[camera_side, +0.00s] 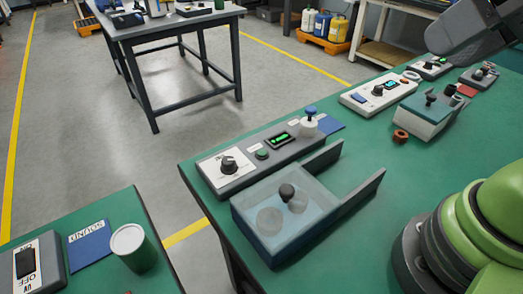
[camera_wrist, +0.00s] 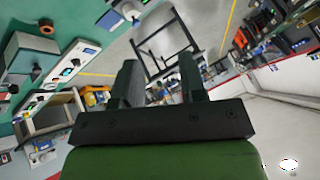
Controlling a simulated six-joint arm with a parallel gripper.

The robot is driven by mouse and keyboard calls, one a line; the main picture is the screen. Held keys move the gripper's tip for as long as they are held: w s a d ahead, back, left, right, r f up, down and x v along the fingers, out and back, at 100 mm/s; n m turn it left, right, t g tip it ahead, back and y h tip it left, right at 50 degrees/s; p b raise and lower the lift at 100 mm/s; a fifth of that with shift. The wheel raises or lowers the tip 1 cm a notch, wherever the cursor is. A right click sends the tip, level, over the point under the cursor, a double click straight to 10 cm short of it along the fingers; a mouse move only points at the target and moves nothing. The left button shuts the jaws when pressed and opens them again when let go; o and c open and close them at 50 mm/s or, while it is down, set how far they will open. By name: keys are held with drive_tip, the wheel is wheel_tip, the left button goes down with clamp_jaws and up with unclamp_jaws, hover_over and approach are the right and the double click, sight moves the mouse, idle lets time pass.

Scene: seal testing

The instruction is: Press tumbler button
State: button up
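No part is labelled as the tumbler button, so I cannot tell which control it is. A long grey control box (camera_side: 262,153) on the green bench has a black knob (camera_side: 229,164), a green button (camera_side: 262,154), a lit green display and a blue-topped plunger (camera_side: 311,113). A white control box (camera_side: 380,94) farther back has a blue button (camera_side: 358,98), a black knob and a lit display; white boxes with controls also show at left in the wrist view (camera_wrist: 66,71). My gripper (camera_wrist: 158,72) is open, with nothing between its fingers, and apart from the controls. A dark part of my arm shows top right in the side view.
A clear tank (camera_side: 285,210) with dark rails stands in front of the grey box. A teal-topped block (camera_side: 428,112) and brown ring (camera_side: 401,136) lie near the white box. A second bench at lower left holds a green cup (camera_side: 131,250) and a switch panel (camera_side: 36,268).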

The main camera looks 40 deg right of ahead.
clamp_jaws()
idle(1.4)
